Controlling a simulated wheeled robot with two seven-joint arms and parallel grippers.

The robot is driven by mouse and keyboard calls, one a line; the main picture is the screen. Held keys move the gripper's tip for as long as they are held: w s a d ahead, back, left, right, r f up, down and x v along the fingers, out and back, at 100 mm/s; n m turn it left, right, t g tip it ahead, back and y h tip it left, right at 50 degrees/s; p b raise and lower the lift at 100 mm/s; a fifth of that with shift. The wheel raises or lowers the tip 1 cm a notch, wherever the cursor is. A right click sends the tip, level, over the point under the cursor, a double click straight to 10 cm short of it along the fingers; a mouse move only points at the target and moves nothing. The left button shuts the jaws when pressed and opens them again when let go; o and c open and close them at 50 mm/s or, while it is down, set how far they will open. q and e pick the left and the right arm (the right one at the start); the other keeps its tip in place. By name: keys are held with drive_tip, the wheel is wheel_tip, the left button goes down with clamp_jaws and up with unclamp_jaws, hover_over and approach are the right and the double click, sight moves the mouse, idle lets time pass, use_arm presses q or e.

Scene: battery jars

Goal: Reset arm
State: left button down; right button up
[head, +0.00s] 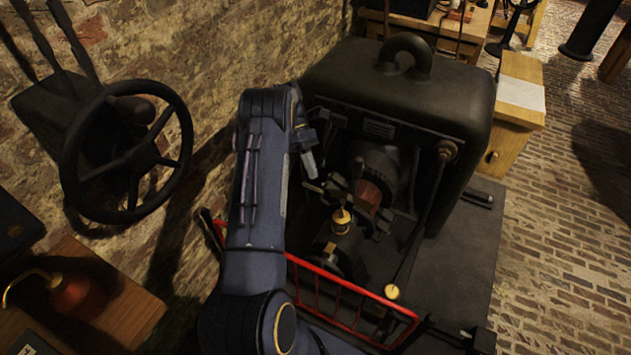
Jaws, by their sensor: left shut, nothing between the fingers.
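My left arm reaches up from the bottom of the head view, and its gripper (309,163) is shut and empty. It hangs in front of the open face of a large black machine (430,85). My right gripper is not in view. No battery jar can be made out.
A red metal railing (345,296) stands in front of the machine, beside my left arm. A black handwheel (127,152) is by the brick wall at left. A wooden table (110,300) holds a red oil can (75,295).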

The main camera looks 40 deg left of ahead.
use_arm(q)
drive_tip(key=shift+a+r, duration=0.1)
drive_tip(key=shift+r, duration=0.05)
idle(0.5)
drive_tip(key=s+d+r+m+t+y+p, duration=0.1)
drive_tip(key=s+d+r+m, duration=0.2)
drive_tip(key=r, duration=0.4)
drive_tip(key=s+d+r+m+t+y, duration=0.1)
drive_tip(key=s+d+r+m+t, duration=0.2)
drive_tip(key=r, duration=0.4)
drive_tip(key=s+d+r+m+y+p, duration=0.1)
drive_tip(key=d+r+m, duration=0.35)
drive_tip(key=r, duration=0.25)
drive_tip(key=s+d+m+t+y+p, duration=0.1)
drive_tip(key=s+d+m+t, duration=0.4)
drive_tip(key=s+d+m, duration=0.5)
drive_tip(key=s+d, duration=0.2)
drive_tip(key=s, duration=0.3)
drive_tip(key=shift+s+d+r+m+y+p, duration=0.15)
drive_tip(key=shift+s+d+m+y+p, duration=0.2)
drive_tip(key=shift+y, duration=0.05)
